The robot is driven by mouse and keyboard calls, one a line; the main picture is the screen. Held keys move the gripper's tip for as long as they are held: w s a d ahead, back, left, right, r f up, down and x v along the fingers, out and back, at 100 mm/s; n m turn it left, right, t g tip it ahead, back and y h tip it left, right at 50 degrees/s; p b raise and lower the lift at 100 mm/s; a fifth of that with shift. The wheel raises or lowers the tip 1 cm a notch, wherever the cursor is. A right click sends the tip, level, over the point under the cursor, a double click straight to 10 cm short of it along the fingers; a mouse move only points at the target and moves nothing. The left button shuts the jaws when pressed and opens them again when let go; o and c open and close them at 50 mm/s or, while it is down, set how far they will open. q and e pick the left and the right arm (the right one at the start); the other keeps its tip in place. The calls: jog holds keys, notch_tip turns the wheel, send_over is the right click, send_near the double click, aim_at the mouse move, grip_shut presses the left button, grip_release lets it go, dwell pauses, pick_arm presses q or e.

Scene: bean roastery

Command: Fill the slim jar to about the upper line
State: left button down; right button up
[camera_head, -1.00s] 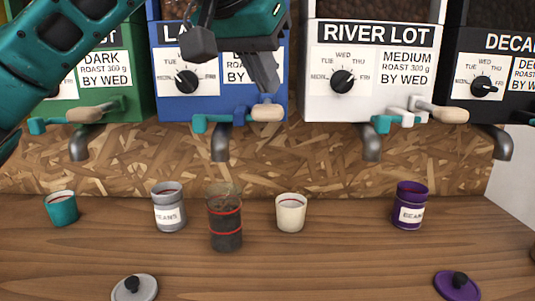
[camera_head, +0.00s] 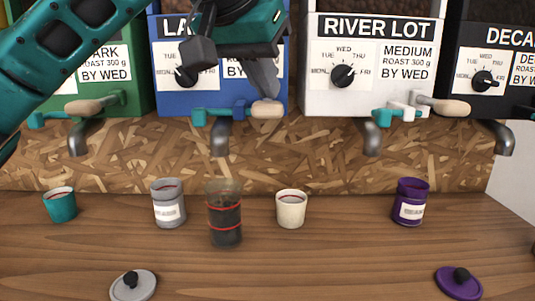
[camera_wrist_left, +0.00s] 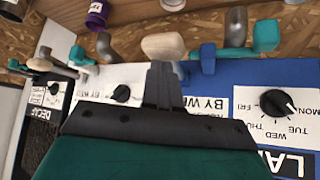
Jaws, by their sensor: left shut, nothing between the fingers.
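The slim jar (camera_head: 225,222) is a tall clear jar with two red lines, standing upright on the counter below and slightly right of the blue dispenser's spout (camera_head: 221,140). Dark beans fill its lower part; their top appears near the upper red line, though the exact level is hard to read. My left gripper (camera_head: 267,88) is shut and empty, with its fingertips at the beige knob (camera_head: 267,109) of the blue dispenser's lever. In the left wrist view the shut fingers (camera_wrist_left: 162,80) lie close to that knob (camera_wrist_left: 163,46); contact is unclear. My right gripper is not in view.
Green, white (camera_head: 370,65) and black dispensers flank the blue dispenser (camera_head: 165,98). A teal cup (camera_head: 60,206), grey canister (camera_head: 168,205), cream cup (camera_head: 291,210) and purple canister (camera_head: 410,203) stand along the counter. Grey (camera_head: 134,286) and purple (camera_head: 459,284) lids lie in front.

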pick_arm(q)
jog(key=shift+f+b, duration=0.45)
jog(key=shift+f, duration=0.45)
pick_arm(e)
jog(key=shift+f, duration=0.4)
pick_arm(q)
jog(key=shift+r, duration=0.1)
dwell(2.2)
notch_tip(320, 180, up, 5)
jog(key=p, duration=0.5)
notch_tip(320, 180, up, 3)
jog(key=p, duration=0.3)
jog(key=shift+r+p, duration=0.25)
jog(key=shift+p, duration=0.15)
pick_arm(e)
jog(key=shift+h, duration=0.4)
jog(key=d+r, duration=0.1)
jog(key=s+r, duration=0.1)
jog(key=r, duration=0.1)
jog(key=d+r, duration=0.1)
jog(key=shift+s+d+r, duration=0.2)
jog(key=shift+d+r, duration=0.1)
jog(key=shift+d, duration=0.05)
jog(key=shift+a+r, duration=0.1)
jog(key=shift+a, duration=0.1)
